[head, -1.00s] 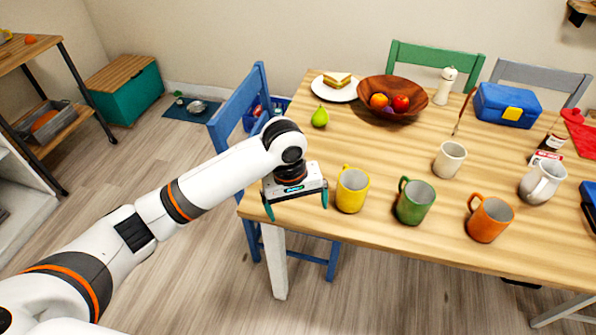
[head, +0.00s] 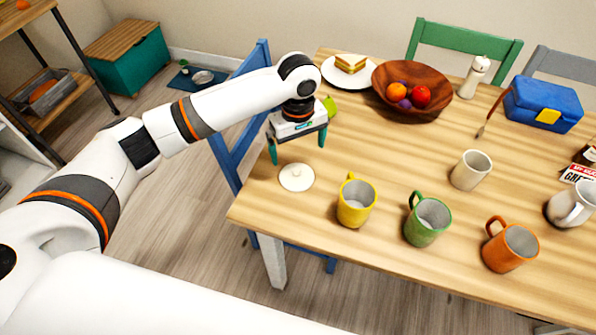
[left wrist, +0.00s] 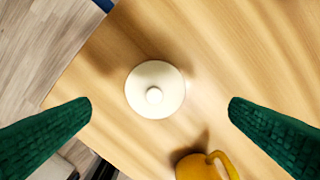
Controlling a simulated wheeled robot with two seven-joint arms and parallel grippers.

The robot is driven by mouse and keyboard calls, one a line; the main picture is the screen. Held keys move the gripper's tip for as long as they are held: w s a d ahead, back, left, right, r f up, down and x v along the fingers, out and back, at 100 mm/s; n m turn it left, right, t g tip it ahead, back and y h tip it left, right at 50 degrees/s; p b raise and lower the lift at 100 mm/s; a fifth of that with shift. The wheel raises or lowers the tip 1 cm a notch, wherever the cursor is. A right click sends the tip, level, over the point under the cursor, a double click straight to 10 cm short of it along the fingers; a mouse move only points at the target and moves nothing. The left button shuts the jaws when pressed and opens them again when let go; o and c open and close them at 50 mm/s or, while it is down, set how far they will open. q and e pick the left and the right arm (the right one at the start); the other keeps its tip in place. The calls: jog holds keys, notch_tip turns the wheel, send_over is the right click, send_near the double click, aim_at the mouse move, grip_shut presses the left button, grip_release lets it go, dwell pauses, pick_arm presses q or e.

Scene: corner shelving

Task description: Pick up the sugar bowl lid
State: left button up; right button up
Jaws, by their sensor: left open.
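The sugar bowl lid (head: 296,177) is a round cream disc with a small knob, lying on the wooden table near its left corner. In the left wrist view the lid (left wrist: 155,90) lies between and beyond the two green fingers, knob facing the camera, apart from both. My left gripper (head: 298,156) is open and empty, pointing down above the table just behind the lid in the head view. It also shows in the left wrist view (left wrist: 160,108). My right gripper is not in view.
A yellow mug (head: 356,203) stands right of the lid, with green (head: 427,221) and orange (head: 510,246) mugs farther right. A pear (head: 330,107) is partly hidden behind my gripper. A blue chair (head: 229,146) stands at the table's left edge.

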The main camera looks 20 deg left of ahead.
aim_at(295, 168)
pick_arm(q)
notch_tip(295, 168, down, 2)
jog(key=shift+s+f, duration=0.1)
jog(key=f, duration=0.4)
jog(key=shift+s+a+f, duration=0.1)
jog(key=shift+a+f, duration=0.25)
jog(key=shift+f, duration=0.45)
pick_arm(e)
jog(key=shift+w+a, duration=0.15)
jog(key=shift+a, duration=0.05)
pick_arm(q)
jog(key=c, duration=1)
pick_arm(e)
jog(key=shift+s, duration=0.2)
pick_arm(q)
jog(key=shift+r, duration=0.1)
